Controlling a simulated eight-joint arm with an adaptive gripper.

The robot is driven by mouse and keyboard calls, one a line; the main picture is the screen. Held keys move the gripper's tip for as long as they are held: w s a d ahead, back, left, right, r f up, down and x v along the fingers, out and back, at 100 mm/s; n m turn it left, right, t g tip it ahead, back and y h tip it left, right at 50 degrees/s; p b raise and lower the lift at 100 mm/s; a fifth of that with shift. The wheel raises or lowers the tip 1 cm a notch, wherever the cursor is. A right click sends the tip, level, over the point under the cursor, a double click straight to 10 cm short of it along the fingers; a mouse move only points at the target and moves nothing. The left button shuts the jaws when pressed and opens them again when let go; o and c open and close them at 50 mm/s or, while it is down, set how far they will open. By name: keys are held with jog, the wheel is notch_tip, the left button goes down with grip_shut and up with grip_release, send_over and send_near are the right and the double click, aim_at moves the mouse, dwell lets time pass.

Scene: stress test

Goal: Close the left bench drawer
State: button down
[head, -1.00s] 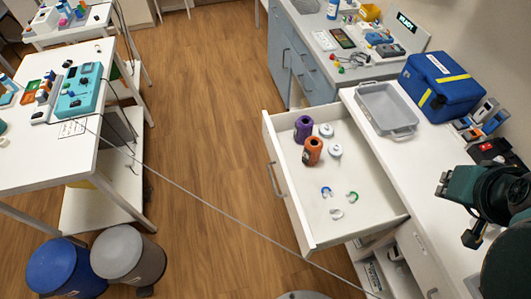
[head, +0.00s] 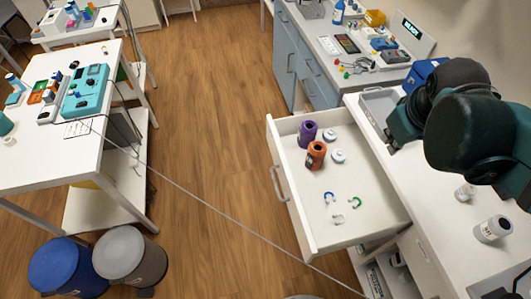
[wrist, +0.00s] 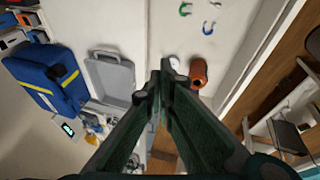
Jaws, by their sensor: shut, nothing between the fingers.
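The white bench drawer (head: 309,245) stands pulled far out to the left of the white bench. Its metal handle (head: 278,183) is on the outer front. Inside are a purple canister (head: 307,134), an orange canister (head: 315,155), two white lids (head: 338,156) and several small curved pieces (head: 355,202). My gripper (head: 391,148) is above the bench top, right of the drawer, apart from the handle. In the wrist view my gripper (wrist: 161,72) points down with its fingers shut and empty. The orange canister (wrist: 198,74) and part of the drawer show beyond it.
A grey tray (head: 371,104) and a blue case (head: 424,72) are on the bench, partly hidden by my arm. Two small bottles (head: 492,229) stand at the right. Wooden floor (head: 205,150) is clear left of the drawer. A thin cable (head: 215,209) crosses the view.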

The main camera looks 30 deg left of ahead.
jog(key=w+a+f+n+g, duration=0.1)
jog(key=a+f+n, duration=0.1)
jog(key=a, duration=0.4)
jog(key=w+a+f+n, duration=0.1)
jog(key=a+n, duration=0.2)
jog(key=a, duration=0.2)
jog(key=s+a+f+n+h, duration=0.1)
jog(key=s+a+f+n, duration=0.2)
jog(key=a+f, duration=0.3)
jog(key=s+a+f+n+g, duration=0.1)
jog(key=s+a+f+n, duration=0.2)
jog(key=a, duration=1.1)
jog(key=s+a+f+n+h, duration=0.1)
jog(key=s+a+f+n, duration=0.2)
jog(key=a+f, duration=0.6)
jog(key=a+n, duration=0.2)
jog(key=shift+n+h+p, duration=0.3)
jog(key=shift+n, duration=0.1)
jog(key=shift+w, duration=0.1)
jog(key=w+d+f+b, duration=0.1)
jog(key=w+d+f, duration=0.1)
jog(key=f, duration=0.2)
jog(key=w+d+f+b, duration=0.2)
jog(key=f, duration=0.3)
jog(key=shift+w+d+f, duration=0.25)
jog(key=shift+d+f, duration=0.05)
jog(key=shift+w, duration=0.1)
